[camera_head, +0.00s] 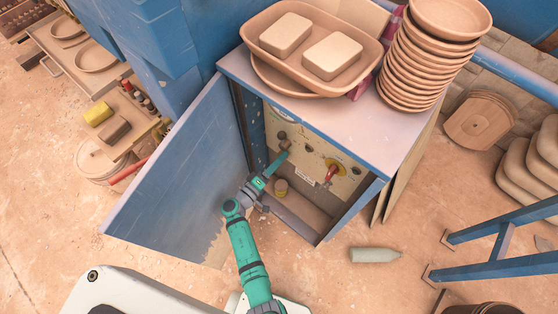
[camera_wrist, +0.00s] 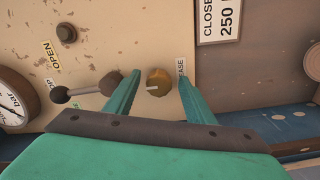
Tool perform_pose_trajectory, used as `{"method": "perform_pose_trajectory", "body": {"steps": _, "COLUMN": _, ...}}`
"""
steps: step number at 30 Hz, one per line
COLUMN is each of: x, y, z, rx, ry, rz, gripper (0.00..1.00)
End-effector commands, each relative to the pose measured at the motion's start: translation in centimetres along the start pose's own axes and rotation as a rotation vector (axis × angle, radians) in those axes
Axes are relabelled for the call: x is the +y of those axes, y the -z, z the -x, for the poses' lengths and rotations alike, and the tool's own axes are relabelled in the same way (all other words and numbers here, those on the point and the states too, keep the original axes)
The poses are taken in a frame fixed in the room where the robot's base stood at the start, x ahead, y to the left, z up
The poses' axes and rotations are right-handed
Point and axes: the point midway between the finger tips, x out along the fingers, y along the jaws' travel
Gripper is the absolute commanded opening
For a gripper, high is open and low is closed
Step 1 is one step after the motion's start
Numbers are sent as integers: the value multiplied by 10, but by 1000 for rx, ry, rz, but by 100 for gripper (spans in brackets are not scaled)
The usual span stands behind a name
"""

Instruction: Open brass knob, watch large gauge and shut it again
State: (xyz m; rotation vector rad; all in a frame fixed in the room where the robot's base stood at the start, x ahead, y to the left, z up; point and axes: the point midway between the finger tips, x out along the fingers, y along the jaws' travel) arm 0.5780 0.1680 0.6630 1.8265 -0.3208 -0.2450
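A round brass knob (camera_wrist: 157,81) with a pale line mark sits on the cream panel in the wrist view. My gripper (camera_wrist: 159,78) is open, with one teal finger on each side of the knob and a gap to both; I cannot tell how deep the fingers reach. In the head view my gripper (camera_head: 281,158) is inside the blue cabinet at the panel and hides the brass knob. A dial gauge (camera_wrist: 12,100) is cut off at the left of the wrist view; its needle reading cannot be made out. A gauge (camera_head: 284,114) shows partly under the cabinet top.
A ball-ended lever (camera_wrist: 85,90) is close to the left finger. A red-handled valve (camera_head: 332,172) is right on the panel (camera_head: 310,158). The open blue door (camera_head: 185,165) stands left of my arm. A stack of bowls (camera_head: 415,65) and a tray (camera_head: 350,65) stand on the cabinet.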

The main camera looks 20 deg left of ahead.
Motion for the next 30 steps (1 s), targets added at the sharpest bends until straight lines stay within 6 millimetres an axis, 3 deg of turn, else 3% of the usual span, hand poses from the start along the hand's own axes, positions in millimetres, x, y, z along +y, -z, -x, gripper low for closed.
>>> {"method": "perform_pose_trajectory", "body": {"steps": 11, "x": 1, "y": 1, "z": 8, "rx": 2, "ry": -1, "rz": -1, "gripper": 49}}
{"method": "perform_pose_trajectory", "body": {"steps": 24, "x": 0, "y": 1, "z": 84, "rx": 3, "ry": 0, "rz": 0, "gripper": 49}}
{"method": "perform_pose_trajectory", "body": {"steps": 30, "x": 0, "y": 0, "z": 104, "rx": 1, "ry": 0, "rz": 0, "gripper": 49}}
